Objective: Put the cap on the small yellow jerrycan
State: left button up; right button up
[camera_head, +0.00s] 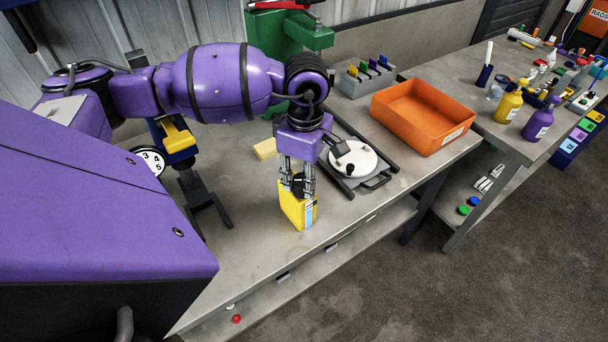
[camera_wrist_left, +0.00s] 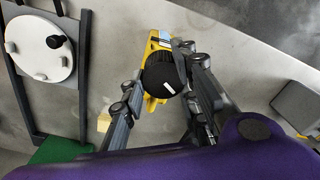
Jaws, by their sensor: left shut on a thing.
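The small yellow jerrycan (camera_head: 296,210) stands upright on the grey bench near its front edge. My left gripper (camera_head: 297,187) points down directly above it, its fingers closed around a black round cap. In the left wrist view the black cap (camera_wrist_left: 163,73) with a white mark sits between the fingertips of my left gripper (camera_wrist_left: 165,85). The yellow jerrycan (camera_wrist_left: 157,40) shows behind and below the cap there. The cap covers the jerrycan's neck from view, so I cannot tell whether it touches the neck. My right gripper is not in view.
A white round plate (camera_head: 352,160) in a dark frame lies right of the jerrycan. An orange bin (camera_head: 424,112) stands farther right. A yellow block (camera_head: 265,149) lies behind. A dark stand with a dial (camera_head: 152,161) is at left. The bench's front edge is close.

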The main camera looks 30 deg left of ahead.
pick_arm(q)
jog(key=shift+f, duration=0.1)
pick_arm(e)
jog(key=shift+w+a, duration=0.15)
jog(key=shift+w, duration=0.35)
pick_arm(q)
jog(key=shift+f, duration=0.1)
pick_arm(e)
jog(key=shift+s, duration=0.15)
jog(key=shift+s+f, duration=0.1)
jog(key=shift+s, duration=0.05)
pick_arm(q)
jog(key=o, duration=1.3)
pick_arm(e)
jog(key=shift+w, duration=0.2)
